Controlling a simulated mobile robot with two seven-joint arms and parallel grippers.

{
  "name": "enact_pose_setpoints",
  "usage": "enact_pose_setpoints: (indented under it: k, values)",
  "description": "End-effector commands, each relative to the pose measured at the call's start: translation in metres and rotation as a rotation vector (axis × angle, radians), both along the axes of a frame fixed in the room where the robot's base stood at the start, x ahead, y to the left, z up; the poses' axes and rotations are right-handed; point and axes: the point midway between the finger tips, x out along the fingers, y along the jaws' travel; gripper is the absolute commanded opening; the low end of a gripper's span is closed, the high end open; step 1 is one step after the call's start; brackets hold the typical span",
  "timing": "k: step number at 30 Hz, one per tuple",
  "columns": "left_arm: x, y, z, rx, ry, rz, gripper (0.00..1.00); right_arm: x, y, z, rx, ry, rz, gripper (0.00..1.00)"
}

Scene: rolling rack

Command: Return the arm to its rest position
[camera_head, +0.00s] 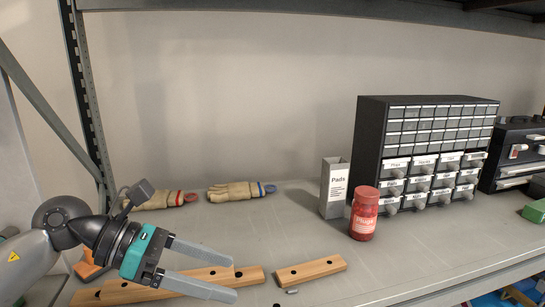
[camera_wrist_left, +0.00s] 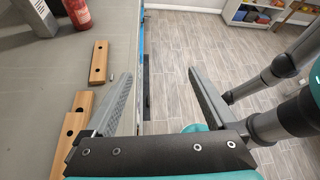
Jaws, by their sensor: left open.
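My left gripper (camera_head: 217,270) is open and empty at the lower left of the head view, above the front part of the shelf. Its two grey fingers point right, above a long wooden block with holes (camera_head: 250,276). In the left wrist view the open fingers (camera_wrist_left: 160,95) straddle the shelf's front edge, with tiled floor between and beyond them. Nothing is between the fingers. My right gripper is not in either view.
A short wooden block (camera_head: 311,270) lies to the right. A red jar (camera_head: 363,214), a grey Pads box (camera_head: 334,190) and a drawer cabinet (camera_head: 370,130) stand beyond. Two gloves (camera_head: 234,191) lie behind my arm. The rack's upright post (camera_head: 88,100) stands at left.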

Motion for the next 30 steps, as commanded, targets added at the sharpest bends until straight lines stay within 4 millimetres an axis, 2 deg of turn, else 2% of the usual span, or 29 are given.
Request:
enact_pose_setpoints:
  k: [1, 3, 7, 12, 16, 20, 23, 26, 30]
  values:
    - [-0.003, -0.018, 0.009, -0.123, 0.033, 0.022, 0.91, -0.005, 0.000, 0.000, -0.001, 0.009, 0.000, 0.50]
    - [-0.002, -0.036, 0.027, -0.291, 0.084, 0.066, 0.91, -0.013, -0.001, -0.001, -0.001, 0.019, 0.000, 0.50]
    - [0.003, -0.052, 0.059, -0.592, 0.202, 0.172, 0.91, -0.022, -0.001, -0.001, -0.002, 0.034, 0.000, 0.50]
    - [0.022, -0.042, 0.087, -0.967, 0.408, 0.354, 0.91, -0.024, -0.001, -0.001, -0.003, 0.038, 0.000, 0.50]
    - [0.042, -0.017, 0.089, -1.231, 0.590, 0.528, 0.91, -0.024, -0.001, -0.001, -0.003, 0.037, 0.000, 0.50]
    - [0.059, 0.016, 0.069, -1.469, 0.792, 0.731, 0.91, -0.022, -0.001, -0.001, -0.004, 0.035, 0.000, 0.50]
    - [0.067, 0.043, 0.038, -1.629, 0.955, 0.910, 0.91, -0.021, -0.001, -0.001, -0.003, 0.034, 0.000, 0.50]
    - [0.067, 0.067, -0.003, -1.770, 1.119, 1.107, 0.91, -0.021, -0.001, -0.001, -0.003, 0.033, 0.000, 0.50]
    - [0.048, 0.092, -0.072, -1.922, 1.354, 1.419, 0.91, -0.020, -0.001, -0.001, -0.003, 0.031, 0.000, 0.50]
